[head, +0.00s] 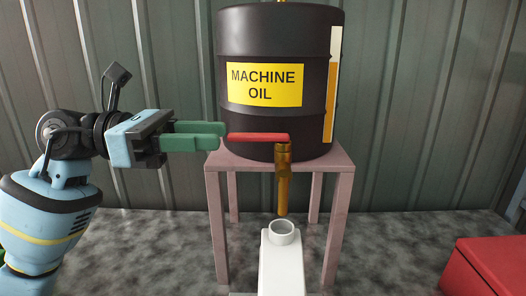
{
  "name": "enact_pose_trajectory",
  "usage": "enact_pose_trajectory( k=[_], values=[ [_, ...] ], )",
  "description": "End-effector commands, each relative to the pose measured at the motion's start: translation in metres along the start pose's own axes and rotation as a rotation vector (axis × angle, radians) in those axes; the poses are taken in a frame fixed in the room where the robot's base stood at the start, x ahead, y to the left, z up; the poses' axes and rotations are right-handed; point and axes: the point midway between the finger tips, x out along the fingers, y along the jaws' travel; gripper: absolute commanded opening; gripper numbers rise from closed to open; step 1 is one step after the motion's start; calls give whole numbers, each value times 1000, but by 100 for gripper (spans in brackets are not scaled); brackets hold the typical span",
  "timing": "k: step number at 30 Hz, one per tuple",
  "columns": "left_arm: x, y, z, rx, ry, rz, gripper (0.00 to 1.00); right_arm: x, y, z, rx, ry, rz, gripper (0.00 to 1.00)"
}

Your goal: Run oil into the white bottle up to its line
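A black drum (280,125) labelled "MACHINE OIL" stands on a pink stand (213,200). A brass tap (283,180) points down from its front, with a red lever (258,137) reaching out level to the left. The white bottle (282,265) stands upright with its open neck just below the spout. No separate oil stream shows between them. Its line and inside level are not visible. My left gripper (226,137) has its green fingertips at the lever's left end. Whether they clamp it is unclear. My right gripper is out of view.
A gauge strip (331,90) on the drum's right side is orange for most of its height and white at the top. A red box (488,268) sits at the lower right. Grey speckled floor is clear between it and the stand. A corrugated wall closes the back.

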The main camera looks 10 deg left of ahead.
Motion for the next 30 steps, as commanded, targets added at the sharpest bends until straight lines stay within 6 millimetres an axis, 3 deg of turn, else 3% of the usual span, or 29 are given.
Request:
enact_pose_trajectory(
  k=[8, 21, 30],
  values=[
    [6, -1, 2, 2, -2, -2, 36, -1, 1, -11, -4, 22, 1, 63],
    [65, -1, 3, 2, -2, -2, 36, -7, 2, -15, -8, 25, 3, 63],
    [78, 0, 1, 1, -1, 0, 36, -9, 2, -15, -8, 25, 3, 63]
  ],
)
